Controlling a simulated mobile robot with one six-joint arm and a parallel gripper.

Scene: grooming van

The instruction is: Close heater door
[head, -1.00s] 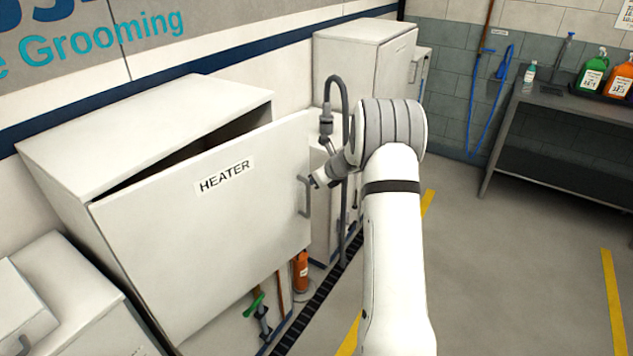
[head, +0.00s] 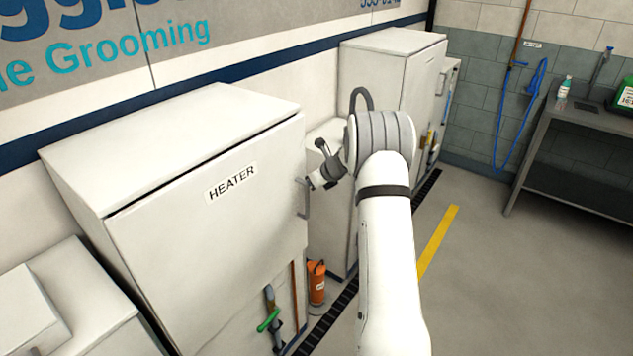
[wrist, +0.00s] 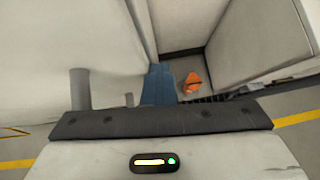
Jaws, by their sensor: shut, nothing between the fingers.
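The white heater cabinet (head: 170,140) stands at the left in the head view. Its door (head: 215,230), labelled HEATER, is almost flush with the body, with a thin dark gap along its top edge. The grey door handle (head: 304,199) is on the door's right side; a grey upright bar, likely this handle (wrist: 80,90), shows at the left in the wrist view. My gripper (head: 312,183) is at the handle's upper part; I cannot tell whether it touches. In the wrist view its blue-grey fingers (wrist: 159,82) are together, empty, close to the white door face.
Another white cabinet (head: 392,75) stands beyond. A dark table (head: 580,130) is at the right. The floor between (head: 490,270) is clear.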

